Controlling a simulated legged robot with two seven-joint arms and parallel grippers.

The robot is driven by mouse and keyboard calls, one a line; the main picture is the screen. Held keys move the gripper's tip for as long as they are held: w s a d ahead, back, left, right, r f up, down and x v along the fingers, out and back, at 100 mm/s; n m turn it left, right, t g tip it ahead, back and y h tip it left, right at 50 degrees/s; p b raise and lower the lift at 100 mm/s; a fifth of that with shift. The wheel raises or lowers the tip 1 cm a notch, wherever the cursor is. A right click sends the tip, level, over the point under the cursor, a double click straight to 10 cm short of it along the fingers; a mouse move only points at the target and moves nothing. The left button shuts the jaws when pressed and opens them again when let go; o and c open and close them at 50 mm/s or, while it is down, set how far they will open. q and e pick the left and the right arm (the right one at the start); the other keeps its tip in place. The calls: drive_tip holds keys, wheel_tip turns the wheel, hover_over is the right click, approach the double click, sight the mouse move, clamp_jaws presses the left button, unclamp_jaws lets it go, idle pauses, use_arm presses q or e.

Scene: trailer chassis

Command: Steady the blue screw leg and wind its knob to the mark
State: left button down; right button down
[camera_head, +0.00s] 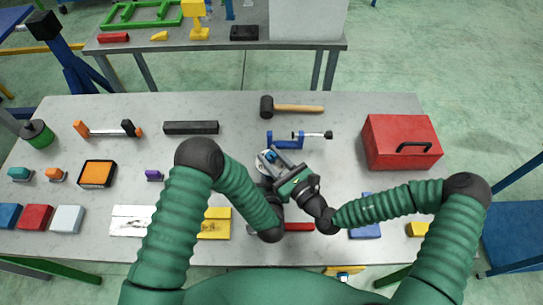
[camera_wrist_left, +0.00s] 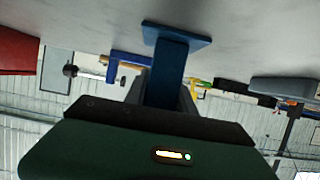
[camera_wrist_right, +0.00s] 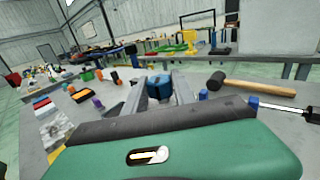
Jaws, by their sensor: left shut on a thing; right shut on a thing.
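The blue screw leg shows in the left wrist view as a blue post (camera_wrist_left: 168,75) with a square foot plate (camera_wrist_left: 178,34) against the grey table top. My left gripper (camera_wrist_left: 166,97) is shut on the post; in the head view it is mostly hidden under my right gripper. My right gripper (camera_head: 270,160) is over the leg's top in the head view. In the right wrist view, its fingers (camera_wrist_right: 157,92) are shut on a blue part (camera_wrist_right: 158,86) at the leg's top, which looks like the knob. The mark cannot be made out.
A blue clamp (camera_head: 287,141) and a hammer (camera_head: 292,107) lie just behind the grippers. A red toolbox (camera_head: 385,152) stands to the right. A black bar (camera_head: 191,127) and a purple piece (camera_head: 154,175) lie to the left. Bare table remains between the hammer and the toolbox.

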sight(275, 162)
drive_tip(key=shift+f+m+t+h, duration=0.2)
drive_tip(key=shift+m+t+h, duration=0.1)
drive_tip(key=shift+m+h, duration=0.35)
drive_tip(key=c, duration=1)
unclamp_jaws()
drive_tip(key=v, duration=0.7)
drive_tip(key=shift+s+d, duration=0.2)
drive_tip(key=shift+s, duration=0.05)
